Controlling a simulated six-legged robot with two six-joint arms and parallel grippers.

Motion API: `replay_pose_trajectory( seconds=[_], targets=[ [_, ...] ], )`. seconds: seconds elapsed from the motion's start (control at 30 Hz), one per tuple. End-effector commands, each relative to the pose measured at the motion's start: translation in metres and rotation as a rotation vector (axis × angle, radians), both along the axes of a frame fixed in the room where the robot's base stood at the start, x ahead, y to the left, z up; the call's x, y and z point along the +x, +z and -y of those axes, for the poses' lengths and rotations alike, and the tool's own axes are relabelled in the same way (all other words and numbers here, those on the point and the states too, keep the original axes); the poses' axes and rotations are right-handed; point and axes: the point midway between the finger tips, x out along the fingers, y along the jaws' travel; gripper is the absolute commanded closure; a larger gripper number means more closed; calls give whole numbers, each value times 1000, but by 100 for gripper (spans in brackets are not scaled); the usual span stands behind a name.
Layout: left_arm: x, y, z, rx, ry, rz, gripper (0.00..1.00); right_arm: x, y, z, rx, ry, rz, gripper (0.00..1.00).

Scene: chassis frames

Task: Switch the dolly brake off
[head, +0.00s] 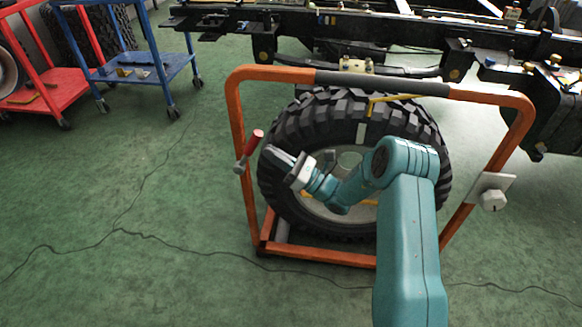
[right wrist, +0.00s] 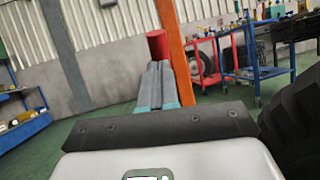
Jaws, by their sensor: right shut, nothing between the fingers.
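The dolly (head: 237,115) is an orange tube frame with a grey sleeve on its top bar. It holds a large black tyre (head: 330,110). A red-handled lever (head: 254,142) is mounted on its left post, its handle tilted up and to the right. My right gripper (head: 272,156) is shut and empty, close to the right of the lever in the head view. In the right wrist view the red handle (right wrist: 157,44) shows just beyond the fingertips, beside the orange post (right wrist: 176,55). I cannot tell whether they touch. My left gripper is out of view.
A grey plate with a pale knob (head: 493,200) is on the dolly's right post. A black chassis frame (head: 400,62) stands behind. A blue cart (head: 145,72) and a red cart (head: 45,98) stand at the far left. The green floor left of the dolly is mostly clear.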

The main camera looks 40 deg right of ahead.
Motion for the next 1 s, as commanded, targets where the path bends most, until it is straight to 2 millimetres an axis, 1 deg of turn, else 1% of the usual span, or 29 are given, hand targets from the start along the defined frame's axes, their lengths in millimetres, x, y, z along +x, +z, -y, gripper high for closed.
replay_pose_trajectory(
  seconds=[0.1, 0.2, 0.57, 0.67, 0.8, 0.9, 1.0],
  targets=[
    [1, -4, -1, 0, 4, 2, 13, 10, 4, -5, -2, 1, 2, 100],
    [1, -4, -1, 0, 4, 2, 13, 14, 7, -6, -1, 0, 1, 100],
    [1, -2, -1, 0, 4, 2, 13, 16, 9, -6, -2, 0, -2, 100],
    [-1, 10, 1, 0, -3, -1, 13, 18, 17, -8, -24, 0, -27, 100],
    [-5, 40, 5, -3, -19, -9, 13, 27, 34, -16, -98, 1, -111, 100],
    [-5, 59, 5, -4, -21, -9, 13, 34, 40, -22, -159, 2, -184, 100],
    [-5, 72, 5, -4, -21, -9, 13, 41, 43, -28, -214, 2, -248, 100]
  ],
)
